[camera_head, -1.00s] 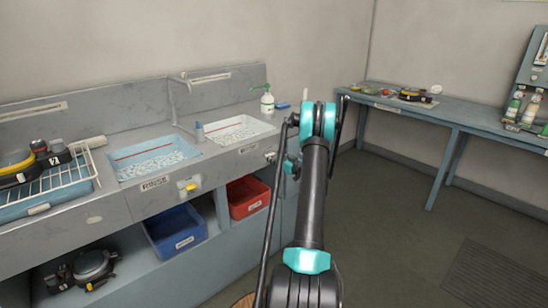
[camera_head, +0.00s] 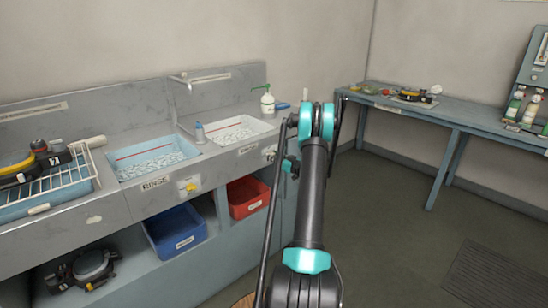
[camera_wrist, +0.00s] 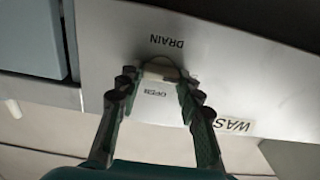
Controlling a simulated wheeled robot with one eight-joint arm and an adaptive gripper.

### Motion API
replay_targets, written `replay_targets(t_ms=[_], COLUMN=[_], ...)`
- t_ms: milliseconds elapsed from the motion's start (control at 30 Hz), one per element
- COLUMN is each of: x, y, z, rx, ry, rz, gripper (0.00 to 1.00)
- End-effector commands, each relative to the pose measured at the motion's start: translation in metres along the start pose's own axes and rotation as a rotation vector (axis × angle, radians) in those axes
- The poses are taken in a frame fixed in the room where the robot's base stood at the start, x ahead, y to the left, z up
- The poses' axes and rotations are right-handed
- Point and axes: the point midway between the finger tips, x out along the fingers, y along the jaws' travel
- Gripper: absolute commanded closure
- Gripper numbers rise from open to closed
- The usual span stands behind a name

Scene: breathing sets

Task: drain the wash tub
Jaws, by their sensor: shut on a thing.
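The wash tub (camera_head: 262,127) is the white basin on the right of the counter, with pale, rippled water in it. In the wrist view my gripper (camera_wrist: 160,76) is shut on a small light-coloured drain handle (camera_wrist: 160,69), one dark finger on each side. The handle sits by the word DRAIN on the grey front panel, near a partly visible WASH label (camera_wrist: 235,126). A white plate marked OPEN (camera_wrist: 157,105) shows between the fingers. In the head view my gripper is beside the counter front, mostly hidden by my arm.
The rinse tub (camera_head: 121,171) is left of the wash tub, with a yellow handle (camera_head: 191,187) below it. A blue bin (camera_head: 172,250) and a red bin (camera_head: 243,211) sit under the counter. A soap bottle (camera_head: 267,101) stands behind the wash tub.

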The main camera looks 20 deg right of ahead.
Motion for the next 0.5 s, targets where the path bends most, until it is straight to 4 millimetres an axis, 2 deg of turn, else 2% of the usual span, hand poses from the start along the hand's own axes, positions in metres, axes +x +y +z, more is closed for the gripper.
replay_targets(t_ms=[267,500], x=[-0.0003,-0.0004], y=[0.0007,0.0017], z=[0.0001,0.0003], rx=[0.106,0.293], ry=[0.000,0.000], rz=[0.000,0.000], gripper=[0.93,0.93])
